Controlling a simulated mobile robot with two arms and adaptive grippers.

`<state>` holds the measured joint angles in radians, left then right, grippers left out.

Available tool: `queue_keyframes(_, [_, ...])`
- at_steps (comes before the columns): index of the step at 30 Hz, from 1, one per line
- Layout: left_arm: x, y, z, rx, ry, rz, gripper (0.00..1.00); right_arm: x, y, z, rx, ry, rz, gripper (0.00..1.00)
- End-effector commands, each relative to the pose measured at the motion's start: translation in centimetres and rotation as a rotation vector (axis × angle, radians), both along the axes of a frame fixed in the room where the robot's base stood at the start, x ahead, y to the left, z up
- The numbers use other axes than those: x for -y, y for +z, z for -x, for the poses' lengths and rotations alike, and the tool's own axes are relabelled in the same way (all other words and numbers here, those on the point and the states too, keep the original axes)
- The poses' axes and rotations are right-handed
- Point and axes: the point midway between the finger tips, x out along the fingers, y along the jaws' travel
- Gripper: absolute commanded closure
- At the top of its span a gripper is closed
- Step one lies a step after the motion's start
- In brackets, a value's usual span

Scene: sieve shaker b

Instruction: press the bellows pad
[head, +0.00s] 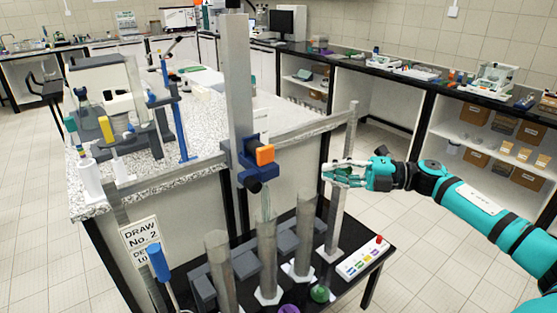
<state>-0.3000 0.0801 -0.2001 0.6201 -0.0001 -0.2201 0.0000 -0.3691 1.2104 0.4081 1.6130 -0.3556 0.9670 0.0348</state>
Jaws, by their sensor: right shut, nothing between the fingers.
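My right gripper (328,172) comes in from the right and is shut, with nothing in it. It is held above the dark low table, by the upright metal post at the right. No part is plainly marked as the bellows pad, and I cannot tell which one it is. Rounded parts at the front of the low table are a green one (319,293) and a purple one (289,309), cut by the lower edge. Both are below the gripper and apart from it. My left gripper is not in view.
Several clear tubes (266,260) stand on the dark table (372,284). A white box with a red button (360,257) sits at its right. A tall metal column (238,90) carries a blue and orange clamp (264,155). Floor at right is clear.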

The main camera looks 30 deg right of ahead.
Motion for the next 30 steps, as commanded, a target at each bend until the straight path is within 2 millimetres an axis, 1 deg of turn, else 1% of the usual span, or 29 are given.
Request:
queue_keyframes(4, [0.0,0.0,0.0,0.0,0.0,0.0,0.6,-0.4,0.0,-0.3,0.001,0.001,-0.001,1.0])
queue_keyframes(7, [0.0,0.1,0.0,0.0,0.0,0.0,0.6,-1.1,0.1,-1.0,0.003,0.001,0.0,1.0])
queue_keyframes(15, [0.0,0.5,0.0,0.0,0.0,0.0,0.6,-4.0,0.3,-3.5,0.005,-0.001,-0.001,1.0])
queue_keyframes(20, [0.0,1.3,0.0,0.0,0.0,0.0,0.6,-5.6,0.4,-4.9,0.005,-0.001,-0.004,1.0])
queue_keyframes(25, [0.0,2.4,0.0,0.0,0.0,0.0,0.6,-7.8,0.6,-6.7,0.005,0.0,-0.005,1.0])
queue_keyframes(30, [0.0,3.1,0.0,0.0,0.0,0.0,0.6,-7.7,0.4,-8.6,0.003,-0.004,-0.004,1.0])
